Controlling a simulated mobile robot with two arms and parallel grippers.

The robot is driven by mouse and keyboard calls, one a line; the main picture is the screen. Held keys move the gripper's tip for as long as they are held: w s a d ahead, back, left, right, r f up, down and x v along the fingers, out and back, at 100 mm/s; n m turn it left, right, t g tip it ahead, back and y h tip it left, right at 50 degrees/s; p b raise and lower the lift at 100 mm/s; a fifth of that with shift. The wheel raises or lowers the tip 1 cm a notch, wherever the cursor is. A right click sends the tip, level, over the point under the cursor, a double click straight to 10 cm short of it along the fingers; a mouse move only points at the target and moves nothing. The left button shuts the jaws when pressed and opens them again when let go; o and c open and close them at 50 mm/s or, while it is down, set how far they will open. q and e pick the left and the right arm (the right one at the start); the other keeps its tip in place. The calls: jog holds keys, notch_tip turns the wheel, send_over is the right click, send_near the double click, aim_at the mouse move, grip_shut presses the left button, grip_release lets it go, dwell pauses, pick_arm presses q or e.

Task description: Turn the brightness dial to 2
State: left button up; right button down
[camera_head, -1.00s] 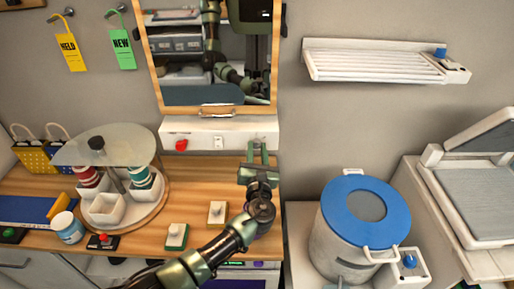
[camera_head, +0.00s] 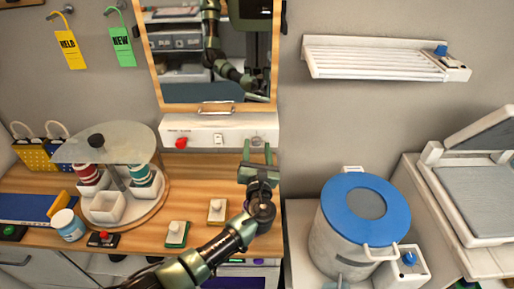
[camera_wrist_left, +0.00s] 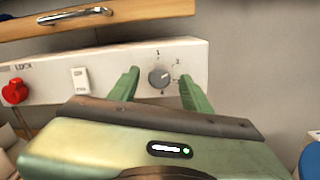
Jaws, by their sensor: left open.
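The brightness dial (camera_wrist_left: 158,76) is a small round grey knob on the white panel (camera_wrist_left: 113,62) under the mirror. In the left wrist view small marks ring it; a 1 shows above it, the others are hard to read. In the head view the dial (camera_head: 257,141) shows small at the panel's right end. My left gripper (camera_head: 257,152) is open just in front of the panel. In the left wrist view its two green fingers (camera_wrist_left: 158,86) stand on either side of the dial, apart from it. My right gripper is not in view.
A red knob (camera_wrist_left: 14,91) and a white switch (camera_wrist_left: 80,80) sit on the panel left of the dial. A wooden-framed mirror (camera_head: 217,109) is above. A carousel (camera_head: 145,215) stands left on the counter; a blue-lidded pot (camera_head: 338,235) stands right.

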pick_arm(q)
jog(key=s+b, duration=0.1)
jog(key=s, duration=0.6)
jog(key=shift+s+f, duration=0.15)
jog(key=shift+f, duration=0.1)
jog(key=shift+d, duration=0.1)
